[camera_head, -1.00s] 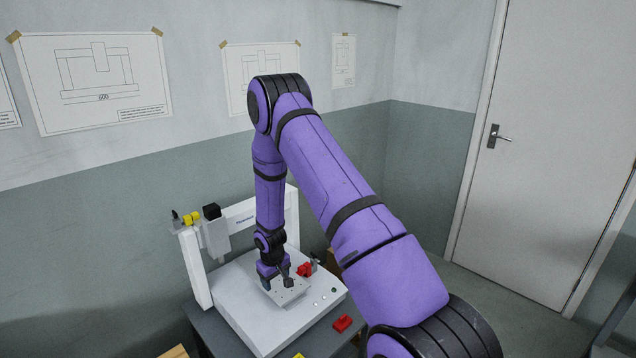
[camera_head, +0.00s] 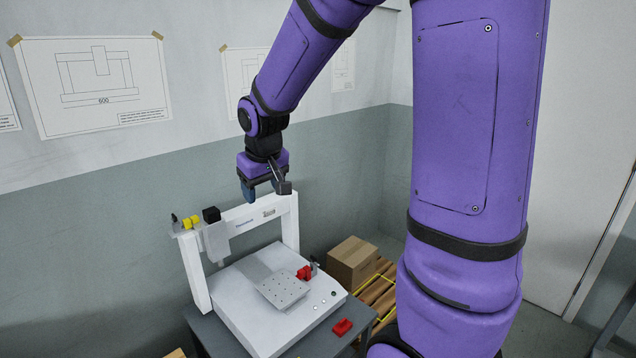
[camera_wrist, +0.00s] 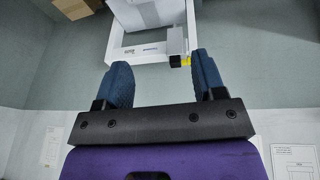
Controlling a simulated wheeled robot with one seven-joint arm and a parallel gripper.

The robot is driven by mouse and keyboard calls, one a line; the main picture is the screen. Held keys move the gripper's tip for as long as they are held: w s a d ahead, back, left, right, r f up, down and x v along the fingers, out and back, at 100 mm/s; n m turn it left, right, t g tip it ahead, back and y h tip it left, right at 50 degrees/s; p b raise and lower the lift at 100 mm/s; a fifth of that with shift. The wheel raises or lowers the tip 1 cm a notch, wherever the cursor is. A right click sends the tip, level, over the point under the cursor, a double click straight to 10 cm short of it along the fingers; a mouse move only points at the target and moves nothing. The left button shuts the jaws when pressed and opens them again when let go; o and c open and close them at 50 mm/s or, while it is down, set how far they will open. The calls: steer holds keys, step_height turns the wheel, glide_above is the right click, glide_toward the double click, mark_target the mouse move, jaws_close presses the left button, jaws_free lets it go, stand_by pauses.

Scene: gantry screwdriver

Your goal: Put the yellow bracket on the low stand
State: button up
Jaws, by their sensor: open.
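My gripper (camera_head: 263,193) is raised above the white gantry machine, in front of the wall. In the wrist view its two blue fingers (camera_wrist: 161,68) stand wide apart with nothing between them. A small yellow piece (camera_head: 190,222) is by the left upper end of the gantry, next to a dark part. I cannot tell whether it is the yellow bracket. Yellow also shows beside the right finger in the wrist view (camera_wrist: 186,61), farther off. I cannot make out the low stand for sure.
The white gantry (camera_head: 246,219) spans a white base with a bare, holed plate (camera_head: 283,291). A red piece (camera_head: 304,272) sits behind the plate; another red piece (camera_head: 342,327) lies on the grey table. A cardboard box (camera_head: 352,262) stands on a pallet at the right.

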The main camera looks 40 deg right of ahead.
steer(key=s+a+r, duration=0.1)
steer(key=s+r, duration=0.2)
steer(key=s, duration=0.5)
steer(key=s+a+r+t, duration=0.1)
steer(key=s+a+r, duration=0.1)
steer(key=s+r, duration=0.2)
steer(key=s+a+r+y, duration=0.1)
steer(key=s+a+r, duration=0.1)
steer(key=s, duration=0.9)
steer(key=shift+s+a+r+t, duration=0.25)
steer(key=shift+s+r+t, duration=0.15)
steer(key=shift+r, duration=0.45)
